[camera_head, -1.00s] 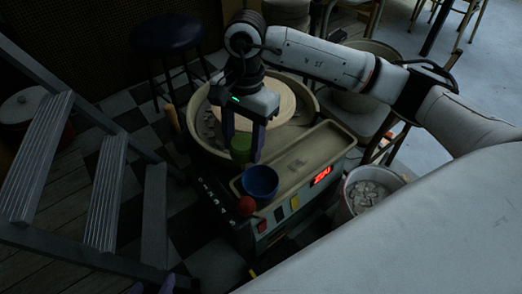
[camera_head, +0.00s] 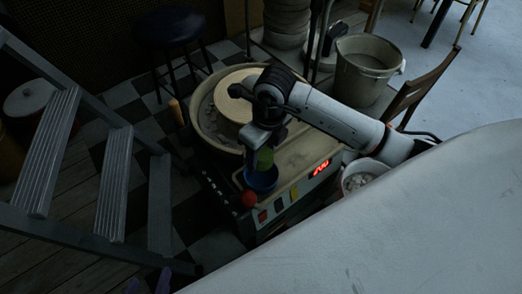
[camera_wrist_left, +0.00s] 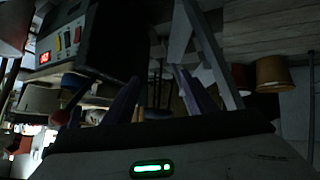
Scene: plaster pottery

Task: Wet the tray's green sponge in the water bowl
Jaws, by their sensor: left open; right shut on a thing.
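The green sponge (camera_head: 265,158) is held upright by my right gripper (camera_head: 259,155), its lower end at the blue water bowl (camera_head: 262,182). Whether it touches the water is hidden. The bowl stands at the near end of the beige tray (camera_head: 298,157) on the pottery wheel's housing; it seems to show in the left wrist view (camera_wrist_left: 73,81). My left gripper (camera_head: 148,284) is open and empty at the bottom edge of the head view, far from the bowl. Its purple fingers stand apart in the left wrist view (camera_wrist_left: 153,92).
A red ball (camera_head: 249,198) sits beside the bowl. The wheel basin (camera_head: 205,125) with its pale disc (camera_head: 228,98) lies behind. A metal stepladder (camera_head: 113,180) stands left, a dark stool (camera_head: 168,28) at the back. A bucket of pale pieces (camera_head: 364,172) is at right.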

